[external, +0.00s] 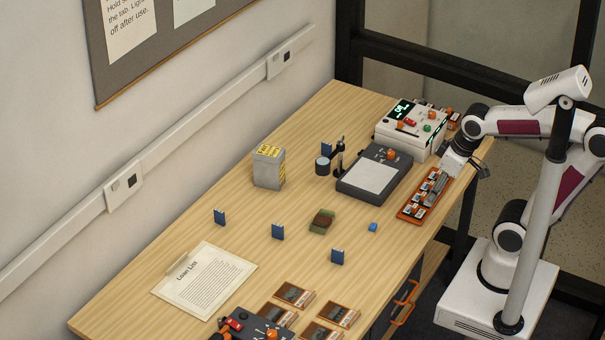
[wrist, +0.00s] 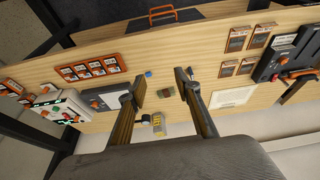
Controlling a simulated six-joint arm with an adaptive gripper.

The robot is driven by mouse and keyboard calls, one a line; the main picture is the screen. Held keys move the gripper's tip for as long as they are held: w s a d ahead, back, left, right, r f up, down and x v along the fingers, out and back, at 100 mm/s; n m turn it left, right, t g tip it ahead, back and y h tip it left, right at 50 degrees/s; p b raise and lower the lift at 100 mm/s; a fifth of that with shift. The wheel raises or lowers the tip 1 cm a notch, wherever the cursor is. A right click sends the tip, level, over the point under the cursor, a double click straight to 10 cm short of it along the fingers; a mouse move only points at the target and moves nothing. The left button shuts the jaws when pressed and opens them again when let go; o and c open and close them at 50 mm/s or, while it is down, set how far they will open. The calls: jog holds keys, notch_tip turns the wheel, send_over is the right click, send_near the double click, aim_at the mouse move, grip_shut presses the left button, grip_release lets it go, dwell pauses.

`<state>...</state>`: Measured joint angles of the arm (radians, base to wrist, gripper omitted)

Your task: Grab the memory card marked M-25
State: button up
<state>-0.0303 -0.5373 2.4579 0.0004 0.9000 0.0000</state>
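No marking M-25 is legible in either view, so I cannot tell which piece is that memory card. Several small labelled pieces sit on an orange-red tray (external: 408,213) near the table's right edge. The labelled orange pieces (wrist: 96,67) also show at the upper left in the wrist view. Several brown flat framed pieces (external: 294,294) lie at the near end of the table, and at the upper right in the wrist view (wrist: 237,40). My gripper (wrist: 160,85) is open, with nothing between its fingers. In the external view my gripper (external: 459,163) is above the tray's far end, partly hard to see.
Blue upright pieces (external: 278,233), a green-brown block (external: 321,222), a small blue block (external: 373,227) and a grey box (external: 268,168) stand mid-table. A dark device (external: 350,187) and a white instrument (external: 411,139) stand beside the tray. A paper sheet (external: 205,280) lies near the wall.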

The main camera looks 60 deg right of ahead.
aim_at(221, 213)
jog(key=shift+y, duration=0.5)
jog(key=w+a+f, duration=0.4)
jog(key=w+f, duration=0.3)
jog(key=w, duration=0.8)
jog(key=w+a+f, duration=0.4)
jog(key=w+f, duration=0.4)
jog(key=w, duration=0.8)
jog(key=w+a+f, duration=0.4)
jog(key=w+f, duration=0.3)
jog(key=w, duration=0.8)
jog(key=shift+w+a+f, duration=0.25)
jog(key=shift+w+a, duration=0.05)
jog(key=shift+t, duration=0.6)
jog(key=w, duration=0.2)
jog(key=w+a, duration=0.1)
jog(key=w, duration=0.2)
jog(key=shift+w+a+r, duration=0.15)
jog(key=shift+w+a, duration=0.05)
jog(key=shift+w, duration=0.15)
jog(key=w+r+t, duration=0.1)
jog(key=w+r, duration=0.3)
jog(key=shift+a+r+y, duration=0.25)
jog(key=shift+a+y, duration=0.05)
jog(key=shift+a, duration=0.05)
jog(key=shift+w+f, duration=0.1)
jog(key=shift+f, duration=0.05)
jog(key=shift+x, duration=1.15)
jog(key=shift+w+f, duration=0.1)
jog(key=shift+w, duration=0.05)
